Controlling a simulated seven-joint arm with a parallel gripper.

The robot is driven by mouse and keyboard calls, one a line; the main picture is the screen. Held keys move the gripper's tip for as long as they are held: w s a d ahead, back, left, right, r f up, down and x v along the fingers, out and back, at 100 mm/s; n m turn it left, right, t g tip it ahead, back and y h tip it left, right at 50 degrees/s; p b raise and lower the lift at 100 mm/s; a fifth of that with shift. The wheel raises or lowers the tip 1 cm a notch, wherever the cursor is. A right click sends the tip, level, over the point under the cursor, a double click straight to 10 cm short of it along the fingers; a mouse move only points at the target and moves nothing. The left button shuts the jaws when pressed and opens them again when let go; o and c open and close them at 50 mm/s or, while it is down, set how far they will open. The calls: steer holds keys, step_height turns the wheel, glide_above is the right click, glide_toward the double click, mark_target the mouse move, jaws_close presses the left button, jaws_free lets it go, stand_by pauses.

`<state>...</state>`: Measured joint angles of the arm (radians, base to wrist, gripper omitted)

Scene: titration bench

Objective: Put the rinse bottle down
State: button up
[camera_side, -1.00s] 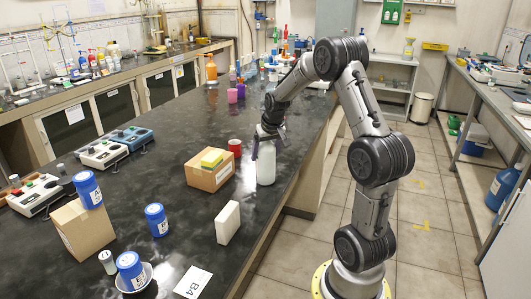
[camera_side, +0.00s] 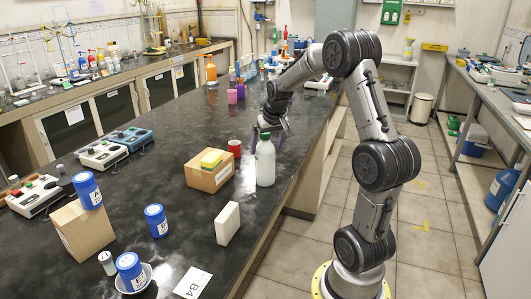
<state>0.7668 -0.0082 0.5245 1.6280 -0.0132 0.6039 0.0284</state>
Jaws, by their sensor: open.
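The rinse bottle (camera_side: 265,166) is a white bottle with a green band near its top. It stands upright on the black bench top, near the right edge. My gripper (camera_side: 268,138) is open at the top of the bottle, with its fingers at or just behind the bottle's neck. I cannot tell whether a finger touches the bottle.
A cardboard box (camera_side: 208,177) with a yellow sponge (camera_side: 211,158) on it stands left of the bottle. A red cup (camera_side: 234,148) is close behind. A white block (camera_side: 228,223) stands in front. Blue jars (camera_side: 156,220) are further left. The bench edge is close on the right.

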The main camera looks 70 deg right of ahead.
steer(key=v, duration=0.7)
steer(key=s+a+r+n+t+y, duration=0.1)
steer(key=a+r+n, duration=0.1)
steer(key=a, duration=0.7)
steer(key=s+a+r+n+t, duration=0.1)
steer(key=s+a+r+n, duration=0.15)
steer(key=a, duration=0.55)
steer(key=s+a+f+n+y, duration=0.2)
steer(key=s+a+f+n, duration=0.1)
steer(key=s+a, duration=0.8)
steer(key=shift+a+n, duration=0.75)
steer(key=shift+a, duration=0.3)
